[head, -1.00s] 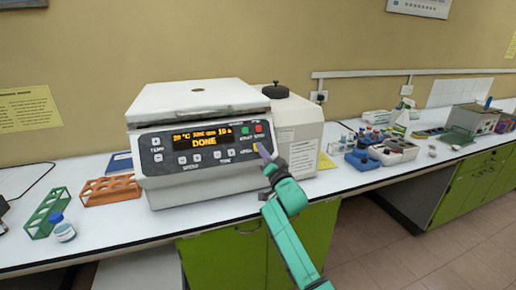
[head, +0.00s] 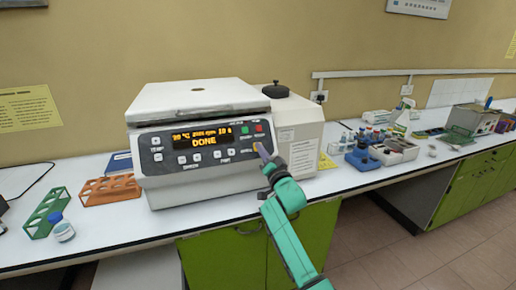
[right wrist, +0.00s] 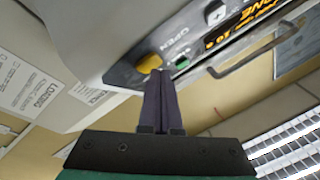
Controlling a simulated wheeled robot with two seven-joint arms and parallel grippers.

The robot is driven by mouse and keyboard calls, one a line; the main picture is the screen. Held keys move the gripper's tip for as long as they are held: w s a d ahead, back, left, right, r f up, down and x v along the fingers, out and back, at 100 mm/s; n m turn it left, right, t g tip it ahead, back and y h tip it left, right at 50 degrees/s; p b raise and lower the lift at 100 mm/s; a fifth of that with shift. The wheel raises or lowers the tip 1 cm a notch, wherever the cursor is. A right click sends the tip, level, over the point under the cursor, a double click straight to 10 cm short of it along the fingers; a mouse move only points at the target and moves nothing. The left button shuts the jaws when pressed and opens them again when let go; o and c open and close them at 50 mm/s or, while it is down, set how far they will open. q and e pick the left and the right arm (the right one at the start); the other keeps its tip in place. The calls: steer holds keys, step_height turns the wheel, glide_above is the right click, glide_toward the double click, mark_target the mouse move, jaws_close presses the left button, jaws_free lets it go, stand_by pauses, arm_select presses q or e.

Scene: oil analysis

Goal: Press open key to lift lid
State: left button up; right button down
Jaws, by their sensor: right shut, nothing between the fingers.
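The white centrifuge (head: 160,190) stands on the bench, its display reading DONE. Its lid (head: 195,100) lies flat on top and looks down. The yellow open key (right wrist: 150,63) shows in the right wrist view, beside the word OPEN on the dark panel (right wrist: 125,72). My right gripper (head: 263,151) is shut and empty, its dark fingers pointing at the panel's right end. In the right wrist view the fingertips (right wrist: 158,71) are right by the key; I cannot tell whether they touch it. My left gripper is not in view.
Bottles and trays fill the bench further right.

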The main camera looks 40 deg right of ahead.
steer(key=shift+w+d+f+b, duration=0.1)
steer(key=shift+w+f+b, duration=0.1)
steer(key=shift+w+b, duration=0.1)
stand_by(0.5)
steer(key=shift+r, duration=0.1)
steer(key=shift+s+a+r+p, duration=0.2)
steer(key=shift+s+r+p, duration=0.15)
steer(key=shift+s+p, duration=0.45)
steer(key=shift+w, duration=0.15)
steer(key=s+r+p, duration=0.1)
steer(key=s+a+p, duration=0.1)
steer(key=p, duration=0.1)
steer(key=s+r+p, duration=0.1)
steer(key=s+p, duration=0.1)
steer(key=shift+a+r, duration=0.2)
steer(key=shift+r, duration=0.15)
